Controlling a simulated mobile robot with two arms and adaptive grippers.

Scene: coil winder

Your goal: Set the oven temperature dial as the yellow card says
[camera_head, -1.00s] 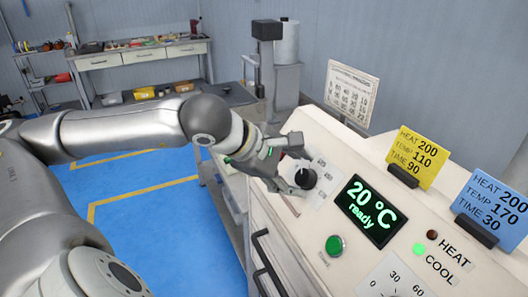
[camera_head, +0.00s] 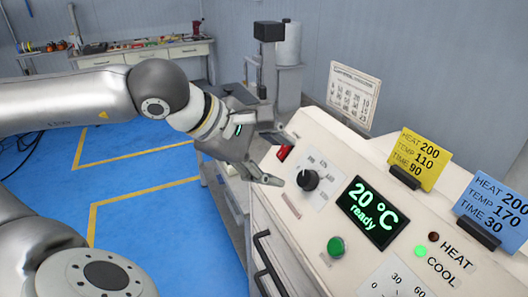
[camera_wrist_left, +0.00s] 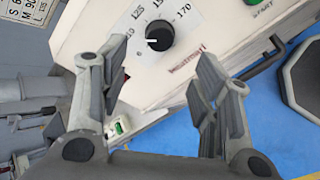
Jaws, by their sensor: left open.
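The yellow card (camera_head: 419,159) on the slanted panel reads HEAT 200, TEMP 110, TIME 90. The black round dial (camera_head: 307,180) sits on a white scale plate left of the display (camera_head: 373,212), which reads 20 °C ready. In the left wrist view the dial (camera_wrist_left: 160,36) shows a white pointer mark toward the picture's left; its exact setting is hard to tell, with 125 and 170 legible on the scale. My left gripper (camera_head: 271,158) is open and empty, to the left of the dial and apart from it. My right gripper is not in view.
A blue card (camera_head: 492,206) reads HEAT 200, TEMP 170, TIME 30. A red switch (camera_head: 285,152), a green button (camera_head: 336,246), HEAT and COOL lamps and a second dial scale (camera_head: 395,282) share the panel. A white printed sign (camera_head: 352,95) stands behind. The COOL lamp is green.

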